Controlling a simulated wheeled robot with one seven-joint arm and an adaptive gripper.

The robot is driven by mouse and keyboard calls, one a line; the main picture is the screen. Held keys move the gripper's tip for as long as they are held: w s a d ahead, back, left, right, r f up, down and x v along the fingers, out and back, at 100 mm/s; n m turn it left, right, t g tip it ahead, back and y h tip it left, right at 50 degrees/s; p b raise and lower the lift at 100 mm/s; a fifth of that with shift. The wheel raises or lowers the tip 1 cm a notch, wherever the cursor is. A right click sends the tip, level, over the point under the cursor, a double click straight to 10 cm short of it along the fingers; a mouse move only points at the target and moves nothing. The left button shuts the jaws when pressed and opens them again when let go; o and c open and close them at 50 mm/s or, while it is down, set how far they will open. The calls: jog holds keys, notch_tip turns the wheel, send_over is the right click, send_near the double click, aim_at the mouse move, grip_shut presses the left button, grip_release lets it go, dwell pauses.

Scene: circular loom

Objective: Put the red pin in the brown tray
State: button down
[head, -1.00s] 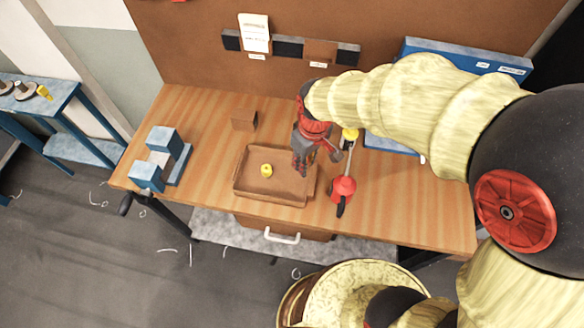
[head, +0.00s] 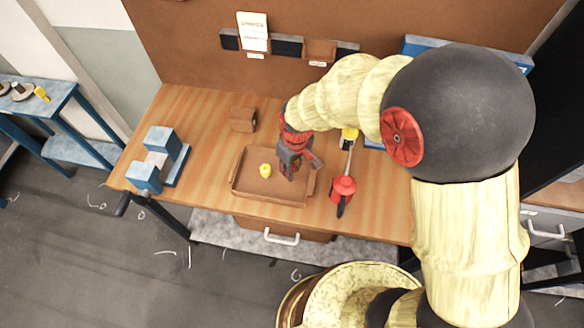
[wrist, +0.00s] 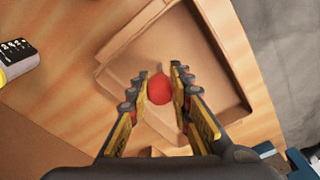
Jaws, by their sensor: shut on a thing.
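My gripper (head: 289,175) points down over the right part of the tray. In the wrist view my gripper (wrist: 168,88) is shut on the red pin (wrist: 159,88), whose round red end shows between the fingertips. The tray (wrist: 190,45) shows behind the pin in that view. I cannot make out the pin in the head view, and its height above the tray floor is unclear.
A red-handled tool (head: 343,187) lies right of the tray. A small brown block (head: 243,119) stands behind the tray. A blue and grey fixture (head: 160,160) stands at the bench's left, with bare wood between it and the tray. A brown panel (head: 190,60) rises behind.

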jog(key=shift+f, duration=0.1)
jog(key=shift+f, duration=0.15)
jog(key=c, duration=1.7)
grip_release()
jog(key=shift+o, duration=0.4)
notch_tip(320, 180, up, 12)
jog(key=p, duration=0.1)
jog(key=shift+s+d+r, duration=0.25)
jog(key=shift+s+d, duration=0.1)
